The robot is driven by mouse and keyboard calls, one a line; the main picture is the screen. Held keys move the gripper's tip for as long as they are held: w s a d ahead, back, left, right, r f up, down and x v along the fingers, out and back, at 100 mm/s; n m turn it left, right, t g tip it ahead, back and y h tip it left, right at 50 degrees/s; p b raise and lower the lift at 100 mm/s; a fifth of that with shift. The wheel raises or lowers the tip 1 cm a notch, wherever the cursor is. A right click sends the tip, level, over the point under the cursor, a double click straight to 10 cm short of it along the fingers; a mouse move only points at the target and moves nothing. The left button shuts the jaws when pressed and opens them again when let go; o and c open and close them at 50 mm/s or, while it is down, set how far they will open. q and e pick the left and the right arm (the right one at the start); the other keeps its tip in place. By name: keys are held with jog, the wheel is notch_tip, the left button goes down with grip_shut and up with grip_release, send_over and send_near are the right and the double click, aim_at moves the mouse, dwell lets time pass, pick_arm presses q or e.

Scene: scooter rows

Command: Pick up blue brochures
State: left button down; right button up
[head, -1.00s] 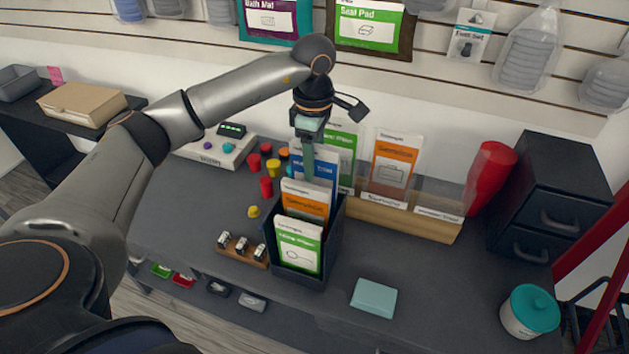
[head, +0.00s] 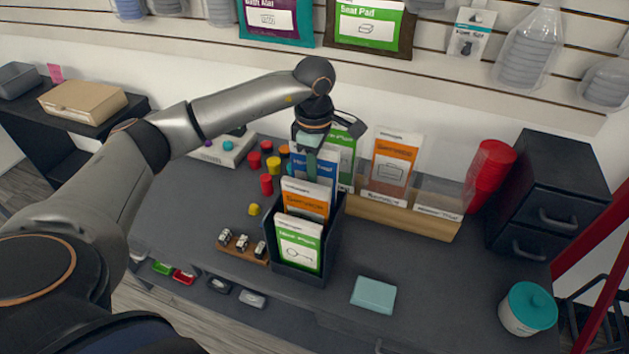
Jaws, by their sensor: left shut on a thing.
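The blue brochures (head: 327,164) stand upright in the rear of a dark stepped holder (head: 335,222) on the counter. Their lower part is hidden behind the orange brochures (head: 305,200), with green brochures (head: 298,247) in front. My left gripper (head: 311,170) reaches down from above and is shut on the blue brochures at their top part. The gripper and wrist cover some of their face. My right gripper is not in view.
A wooden-based clear rack (head: 405,217) with green and orange brochures stands close behind. Red cups (head: 490,170), a black drawer unit (head: 550,205), a teal-lidded jar (head: 528,309) and a teal block (head: 374,295) are to the right. Small coloured caps (head: 267,184) lie left of the holder.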

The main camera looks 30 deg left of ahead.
pick_arm(q)
jog(key=shift+r, duration=0.15)
dwell(0.4)
notch_tip(320, 180, up, 10)
jog(key=shift+f+b, duration=0.1)
jog(key=shift+b, duration=0.4)
dwell(0.8)
